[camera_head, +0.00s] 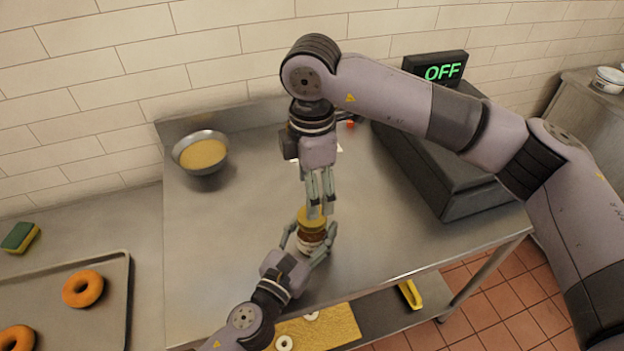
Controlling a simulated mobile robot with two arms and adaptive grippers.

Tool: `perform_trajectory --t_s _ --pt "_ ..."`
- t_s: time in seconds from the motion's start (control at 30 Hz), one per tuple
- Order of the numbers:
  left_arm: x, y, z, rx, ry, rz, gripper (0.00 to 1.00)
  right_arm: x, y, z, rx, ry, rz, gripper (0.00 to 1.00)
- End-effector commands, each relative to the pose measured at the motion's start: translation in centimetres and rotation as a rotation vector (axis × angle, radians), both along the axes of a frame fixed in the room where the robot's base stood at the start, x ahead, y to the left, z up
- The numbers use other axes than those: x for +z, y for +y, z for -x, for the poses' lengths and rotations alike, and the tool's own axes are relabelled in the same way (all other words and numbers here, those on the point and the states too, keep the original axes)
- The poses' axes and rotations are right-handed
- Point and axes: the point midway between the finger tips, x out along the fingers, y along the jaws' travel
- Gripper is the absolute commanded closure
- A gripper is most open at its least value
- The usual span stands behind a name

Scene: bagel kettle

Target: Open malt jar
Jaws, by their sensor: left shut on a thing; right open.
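The malt jar (309,239) stands upright on the steel table, with dark brown contents and a pale label. Its yellow lid (312,213) is on top. My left gripper (310,244) is shut around the jar's body from the lower left. My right gripper (319,211) points straight down from above, its fingers at the lid. It is open, and I cannot tell whether its fingertips touch the lid.
A metal bowl of yellow grain (201,153) stands at the table's back left. A dark machine with an "OFF" display (443,72) stands at the right. A tray (127,290) with bagels lies at the lower left. The table (230,240) is clear left of the jar.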

Motion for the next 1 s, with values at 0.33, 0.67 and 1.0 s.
perform_trajectory --t_s 0.33,0.67,1.0 --pt "0.0 0.0 0.0 0.0 0.001 0.0 1.0 -5.3 0.0 0.1 0.002 0.003 0.001 0.37" --pt "0.0 0.0 0.0 0.0 0.001 0.0 1.0 -6.6 0.0 0.0 0.003 0.0 0.0 0.37" --pt "-0.1 0.0 0.0 0.0 0.001 0.0 1.0 -6.6 0.0 0.0 0.003 0.0 0.0 0.51"
